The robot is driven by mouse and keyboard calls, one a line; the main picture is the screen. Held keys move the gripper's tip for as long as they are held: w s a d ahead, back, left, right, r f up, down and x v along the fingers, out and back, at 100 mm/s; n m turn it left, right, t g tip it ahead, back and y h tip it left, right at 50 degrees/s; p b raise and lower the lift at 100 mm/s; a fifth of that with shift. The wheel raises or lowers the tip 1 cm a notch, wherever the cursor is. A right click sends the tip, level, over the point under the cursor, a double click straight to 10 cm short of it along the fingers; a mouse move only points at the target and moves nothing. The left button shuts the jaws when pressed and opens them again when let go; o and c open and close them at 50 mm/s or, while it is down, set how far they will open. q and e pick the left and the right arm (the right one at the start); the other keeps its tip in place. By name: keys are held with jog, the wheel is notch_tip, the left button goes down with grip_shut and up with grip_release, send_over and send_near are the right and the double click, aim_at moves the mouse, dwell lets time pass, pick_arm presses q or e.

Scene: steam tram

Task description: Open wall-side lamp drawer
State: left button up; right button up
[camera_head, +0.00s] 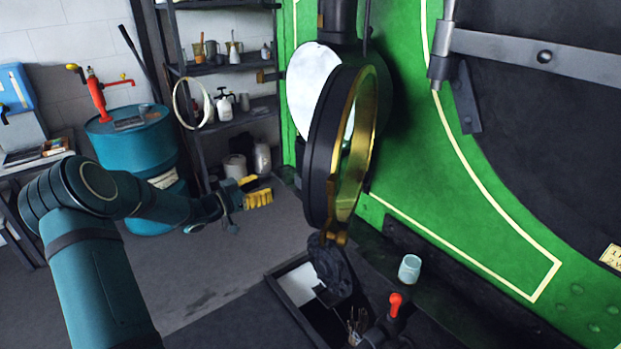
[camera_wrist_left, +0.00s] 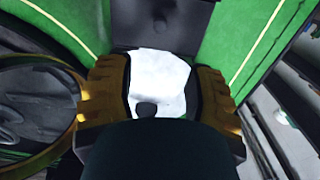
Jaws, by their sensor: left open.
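The lamp on the green tram front shows in the head view as a dark round housing with a brass-rimmed ring (camera_head: 352,150) swung out from it. A pale round disc (camera_head: 312,88) shows behind the ring. I cannot make out a separate drawer or its handle. My left gripper (camera_head: 260,191), with yellow fingers, is open and to the left of the ring, apart from it. In the left wrist view the open fingers frame a white patch (camera_wrist_left: 160,78) with a small dark round spot; I see nothing gripped. The brass ring also shows there (camera_wrist_left: 70,135). My right gripper is out of view.
An open dark box (camera_head: 277,289) lies below the lamp. A red-knobbed lever (camera_head: 395,306) and a pale cup (camera_head: 409,268) stand near it. A teal drum (camera_head: 133,145) and shelves (camera_head: 240,67) stand at the back. Grey floor (camera_head: 215,270) is clear left of the box.

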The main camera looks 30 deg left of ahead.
pick_arm(q)
jog(key=p+x, duration=0.1)
jog(key=x, duration=1.3)
jog(key=shift+s, duration=0.1)
jog(key=shift+c, duration=0.4)
grip_shut()
